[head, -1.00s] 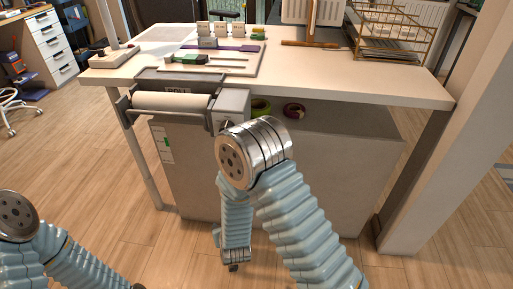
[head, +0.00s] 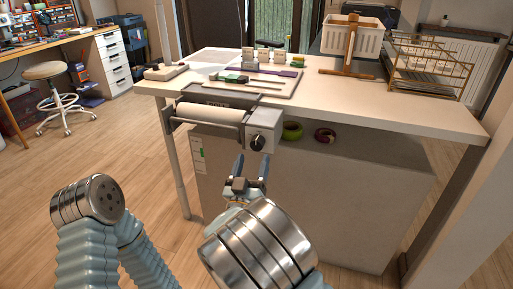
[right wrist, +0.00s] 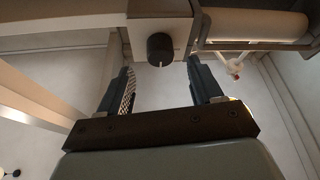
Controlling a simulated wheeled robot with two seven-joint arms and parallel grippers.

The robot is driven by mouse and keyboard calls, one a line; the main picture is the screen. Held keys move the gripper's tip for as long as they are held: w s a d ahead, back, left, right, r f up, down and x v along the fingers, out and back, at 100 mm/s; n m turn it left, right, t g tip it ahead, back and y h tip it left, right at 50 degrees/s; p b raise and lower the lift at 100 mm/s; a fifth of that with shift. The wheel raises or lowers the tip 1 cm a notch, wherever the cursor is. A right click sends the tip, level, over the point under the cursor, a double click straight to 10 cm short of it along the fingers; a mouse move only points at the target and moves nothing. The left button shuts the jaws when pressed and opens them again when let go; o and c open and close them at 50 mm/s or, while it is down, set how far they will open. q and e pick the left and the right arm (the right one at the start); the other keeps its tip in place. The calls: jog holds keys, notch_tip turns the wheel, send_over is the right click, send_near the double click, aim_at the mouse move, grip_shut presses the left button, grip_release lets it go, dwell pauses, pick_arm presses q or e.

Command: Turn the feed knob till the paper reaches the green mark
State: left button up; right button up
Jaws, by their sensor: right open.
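The paper roll (head: 210,113) sits in a grey holder at the table's front edge. The black feed knob (head: 258,143) is on the grey box at the roll's right end. It also shows in the right wrist view (right wrist: 160,49). My right gripper (head: 252,162) is open just below and in front of the knob, pointing at it. In the right wrist view its fingers (right wrist: 160,70) stand apart, one to each side of the knob's line, not touching it. A pale strip with small green marking (head: 198,155) is on the cabinet front below the roll. My left gripper is out of view.
The table (head: 370,105) carries a board with tools, a white basket (head: 350,40) and a wire rack (head: 430,65). A green tape roll (head: 292,130) and a dark red one (head: 325,135) lie on the cabinet (head: 310,190) under the tabletop. The floor in front is clear.

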aim_at(256, 148)
jog(key=x, duration=0.4)
jog(key=shift+w+d+r, duration=0.1)
jog(key=shift+w, duration=0.3)
jog(key=shift+c, duration=0.4)
jog(key=c, duration=1)
